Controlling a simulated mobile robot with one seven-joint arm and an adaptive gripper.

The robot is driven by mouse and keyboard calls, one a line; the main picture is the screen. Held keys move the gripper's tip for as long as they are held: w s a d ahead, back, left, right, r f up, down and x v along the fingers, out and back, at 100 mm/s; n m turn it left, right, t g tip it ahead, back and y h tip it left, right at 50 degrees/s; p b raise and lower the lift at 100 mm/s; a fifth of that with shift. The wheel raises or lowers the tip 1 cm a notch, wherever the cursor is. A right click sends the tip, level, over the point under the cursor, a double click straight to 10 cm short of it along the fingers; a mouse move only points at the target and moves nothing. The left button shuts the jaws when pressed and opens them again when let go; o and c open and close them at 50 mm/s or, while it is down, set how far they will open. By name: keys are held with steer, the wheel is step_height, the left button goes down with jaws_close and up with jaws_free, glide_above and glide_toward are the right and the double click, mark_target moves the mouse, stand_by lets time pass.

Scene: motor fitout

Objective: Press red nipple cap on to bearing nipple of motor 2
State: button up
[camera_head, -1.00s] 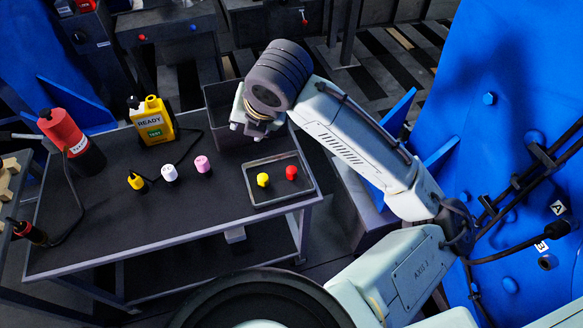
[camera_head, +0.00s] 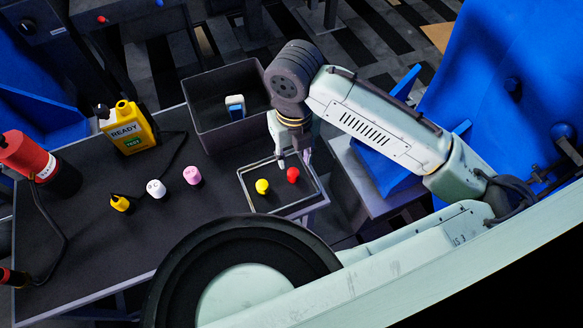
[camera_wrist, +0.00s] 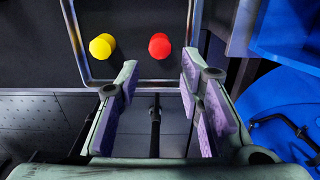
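The red nipple cap (camera_head: 293,175) stands in a shallow tray (camera_head: 243,188) on the dark cart, to the right of a yellow cap (camera_head: 262,186). My gripper (camera_head: 294,160) points down over the tray's right part, close to the red cap. In the wrist view my gripper (camera_wrist: 157,90) is open and empty, its two padded fingers wide apart. The red cap (camera_wrist: 160,46) lies past the fingertips, roughly in line with the gap between them, not between the pads. I cannot pick out motor 2 or its bearing nipple.
A dark bin (camera_head: 195,115) with a white-blue item stands behind the tray. A large blue structure (camera_head: 470,90) rises on the right.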

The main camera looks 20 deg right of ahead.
mark_target(293, 172)
steer(key=shift+w+f+p, duration=0.1)
steer(key=shift+f+p, duration=0.4)
steer(key=shift+f, duration=3.05)
steer(key=shift+c, duration=0.5)
steer(key=c, duration=0.4)
